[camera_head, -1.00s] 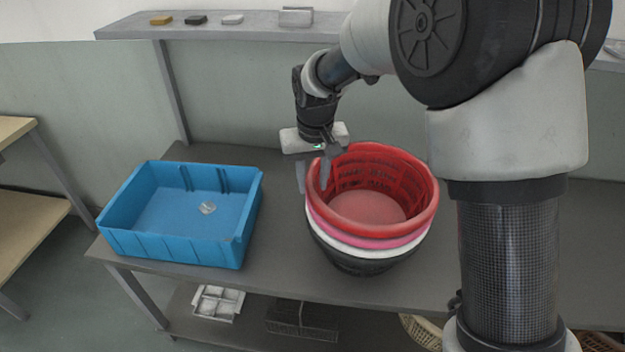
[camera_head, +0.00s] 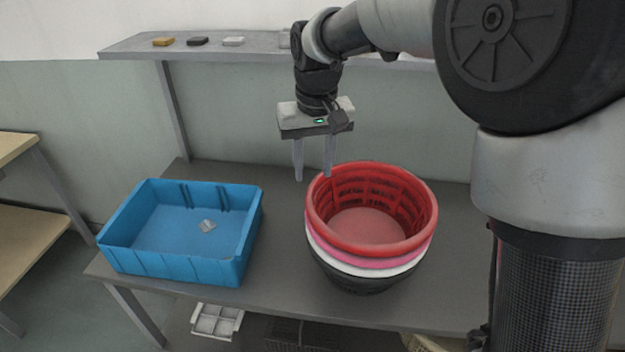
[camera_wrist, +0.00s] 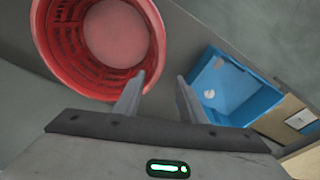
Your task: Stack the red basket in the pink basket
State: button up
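The red basket (camera_head: 372,248) sits nested inside the pink basket (camera_head: 335,254) on the grey table, and only a band of the pink one shows below the red rim. The red basket also fills the upper left of the wrist view (camera_wrist: 60,50). My gripper (camera_head: 314,177) is above and behind the left side of the red rim, fingers pointing down and apart. In the wrist view its two fingers (camera_wrist: 160,82) have empty space between them, and the basket rim lies beside the left finger, not between them.
A white basket (camera_head: 345,268) and a black basket (camera_head: 360,284) are stacked beneath the pink one. A blue bin (camera_head: 170,264) with a small clear object inside stands to the left on the table (camera_head: 285,270). A shelf (camera_head: 130,48) with small items runs along the wall behind.

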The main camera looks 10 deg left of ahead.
jog(key=s+d+r+m+t, duration=0.1)
jog(key=s+d+r, duration=0.3)
jog(key=d, duration=0.2)
jog(key=s+d+r+m+t, duration=0.1)
jog(key=s+d+r, duration=0.3)
jog(key=d, duration=0.3)
jog(key=s+d+f+m+t, duration=0.2)
jog(key=s+d, duration=0.8)
jog(key=s, duration=0.4)
jog(key=shift+f+h, duration=0.15)
jog(key=shift+h, duration=0.15)
notch_tip(320, 180, up, 8)
jog(key=p, duration=0.8)
